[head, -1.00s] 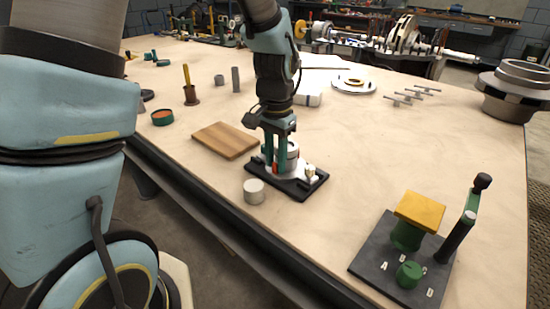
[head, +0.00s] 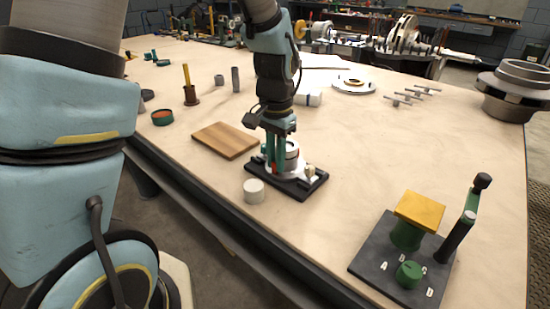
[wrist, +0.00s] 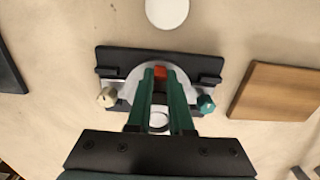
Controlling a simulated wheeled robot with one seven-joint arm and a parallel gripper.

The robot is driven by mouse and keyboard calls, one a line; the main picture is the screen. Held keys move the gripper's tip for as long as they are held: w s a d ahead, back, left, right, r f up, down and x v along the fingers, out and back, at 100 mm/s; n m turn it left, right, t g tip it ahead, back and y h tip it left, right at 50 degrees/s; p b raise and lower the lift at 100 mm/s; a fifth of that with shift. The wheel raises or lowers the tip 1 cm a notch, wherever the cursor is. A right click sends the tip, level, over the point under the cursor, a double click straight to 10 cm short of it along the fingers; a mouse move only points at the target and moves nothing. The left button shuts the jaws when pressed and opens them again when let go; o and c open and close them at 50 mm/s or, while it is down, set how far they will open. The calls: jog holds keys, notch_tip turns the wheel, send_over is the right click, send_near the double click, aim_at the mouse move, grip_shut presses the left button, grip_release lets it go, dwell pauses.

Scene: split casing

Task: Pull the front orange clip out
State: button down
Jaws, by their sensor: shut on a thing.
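The casing is a pale round body (wrist: 134,88) on a black base plate (head: 300,191), near the table's front edge. The orange clip (wrist: 161,72) shows as a small orange-red patch at the side of the casing facing the white cylinder. It also shows as a sliver in the head view, between my fingers. My gripper (wrist: 160,69) points down at the casing, its green fingers shut on the clip. The fingers hide most of the clip and part of the casing. A cream knob (wrist: 107,97) and a teal knob (wrist: 206,104) flank the casing.
A white cylinder (head: 254,191) stands close in front of the base plate. A wooden board (head: 225,140) lies beside it at the left. A dark panel (head: 378,264) with a lever and a yellow-topped block is at the right. The table between is clear.

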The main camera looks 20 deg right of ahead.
jog(key=shift+w, duration=0.15)
jog(key=shift+s+a, duration=0.35)
jog(key=shift+a, duration=0.45)
jog(key=c, duration=0.8)
grip_release()
jog(key=shift+s, duration=0.1)
notch_tip(320, 180, up, 11)
jog(key=shift+a, duration=0.1)
jog(key=a+f+n+p, duration=0.1)
jog(key=a+n, duration=0.4)
jog(key=a, duration=0.7)
jog(key=w+a+f+n+t+p, duration=0.1)
jog(key=a+f+n, duration=0.2)
jog(key=a, duration=0.9)
jog(key=n, duration=0.3)
jog(key=shift+w+a+t, duration=0.25)
jog(key=shift+a+t, duration=0.05)
